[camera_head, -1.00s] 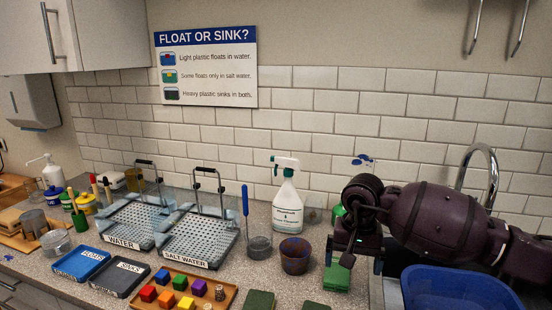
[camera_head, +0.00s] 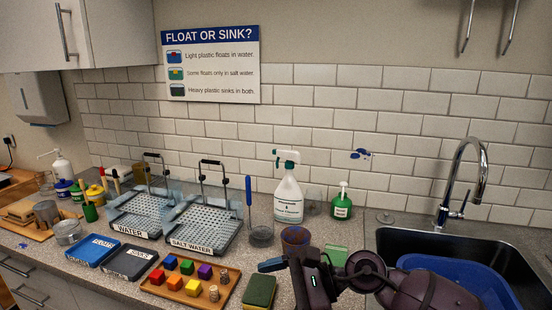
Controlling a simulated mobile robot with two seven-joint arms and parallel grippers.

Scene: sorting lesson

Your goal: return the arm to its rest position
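My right arm (camera_head: 410,290) comes in from the lower right. It hangs low over the front of the counter before the sink. Its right gripper (camera_head: 283,268) points left, close to the green and yellow sponge (camera_head: 259,291) and in front of the brown cup (camera_head: 295,237). I see nothing held in it, but its fingers are seen edge-on and their gap does not show. Whether it touches the sponge or cup I cannot tell. My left gripper is not in view.
A wooden tray (camera_head: 233,276) with several coloured cubes lies at the front. Water and salt-water tanks (camera_head: 200,236) stand behind it. A spray bottle (camera_head: 288,195) and a green soap bottle (camera_head: 342,207) stand near the wall. The sink (camera_head: 520,262) holds a blue basin (camera_head: 450,272).

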